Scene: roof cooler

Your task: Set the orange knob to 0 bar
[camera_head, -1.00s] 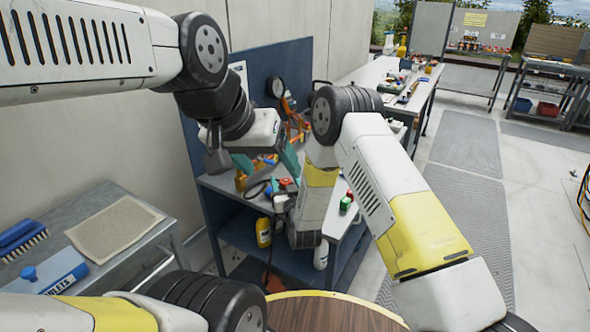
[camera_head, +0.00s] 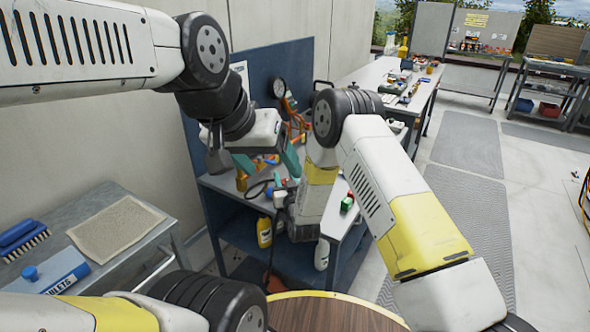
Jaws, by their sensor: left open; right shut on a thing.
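A round dark-rimmed gauge (camera_head: 278,88) stands at the blue back panel of the bench, with orange-red parts (camera_head: 290,104) just below it. I cannot tell which orange part is the knob, and the gauge reading is too small to read. My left gripper (camera_head: 266,162) is open above the bench, its teal fingers spread over orange and blue clutter. My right gripper (camera_head: 280,194) is low at the bench's front edge, partly covered by my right arm. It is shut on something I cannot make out.
The grey bench (camera_head: 222,184) holds loose items, including a green-and-red one (camera_head: 347,202) right of my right wrist. A yellow bottle (camera_head: 264,232) stands on its lower shelf. A side table (camera_head: 125,198) with a mat and brush is at left.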

